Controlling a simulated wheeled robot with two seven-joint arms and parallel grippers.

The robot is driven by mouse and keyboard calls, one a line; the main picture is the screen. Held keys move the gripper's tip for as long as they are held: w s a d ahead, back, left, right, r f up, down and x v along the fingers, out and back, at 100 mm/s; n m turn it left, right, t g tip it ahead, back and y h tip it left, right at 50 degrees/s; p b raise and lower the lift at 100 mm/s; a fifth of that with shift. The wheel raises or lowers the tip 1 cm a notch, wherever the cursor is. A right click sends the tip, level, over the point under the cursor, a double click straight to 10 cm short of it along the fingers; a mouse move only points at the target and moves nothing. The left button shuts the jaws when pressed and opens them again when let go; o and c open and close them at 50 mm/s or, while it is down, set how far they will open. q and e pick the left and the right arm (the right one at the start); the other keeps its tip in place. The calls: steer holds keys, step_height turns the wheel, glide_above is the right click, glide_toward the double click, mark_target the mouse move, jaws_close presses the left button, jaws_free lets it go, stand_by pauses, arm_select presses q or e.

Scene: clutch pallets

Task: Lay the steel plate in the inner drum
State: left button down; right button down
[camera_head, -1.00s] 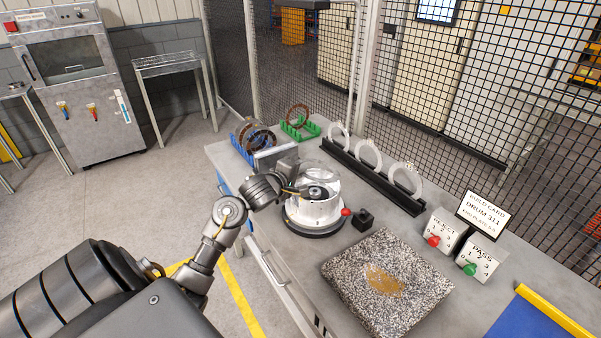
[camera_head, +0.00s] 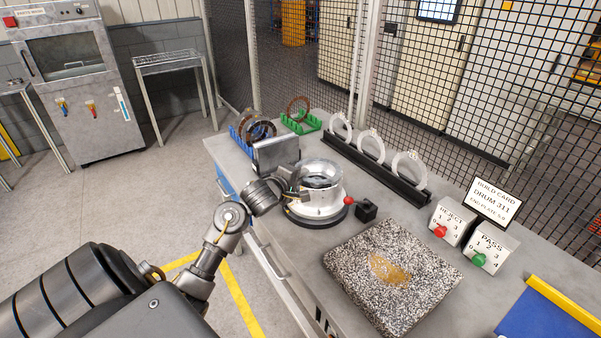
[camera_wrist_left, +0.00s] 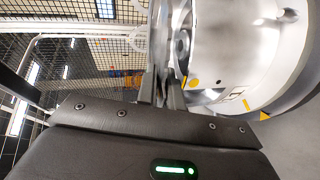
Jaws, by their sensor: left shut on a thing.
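The drum assembly (camera_head: 318,203), a pale metal housing with an open round top, stands on a dark round base on the bench. Its inner drum (camera_head: 320,181) shows as a dark opening inside the rim. My left gripper (camera_head: 299,186) is at the drum's left side, level with the rim. It is shut on a thin grey piece, apparently the steel plate (camera_wrist_left: 157,45), seen edge-on in the left wrist view beside the drum wall (camera_wrist_left: 240,45). Whether the plate touches the drum cannot be told. My right gripper is not in view.
A black rack (camera_head: 375,173) holds three upright pale rings behind the drum. Blue (camera_head: 240,137) and green (camera_head: 301,125) racks hold brown rings. A grey block (camera_head: 276,153) stands behind my wrist.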

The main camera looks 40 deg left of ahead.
arm_select(q)
steer(key=shift+d+f, duration=0.1)
steer(key=shift+f, duration=0.65)
steer(key=c, duration=1.4)
jaws_free()
steer(key=shift+w, duration=0.15)
steer(key=shift+r, duration=0.1)
steer(key=shift+f, duration=0.25)
steer(key=shift+f, duration=0.35)
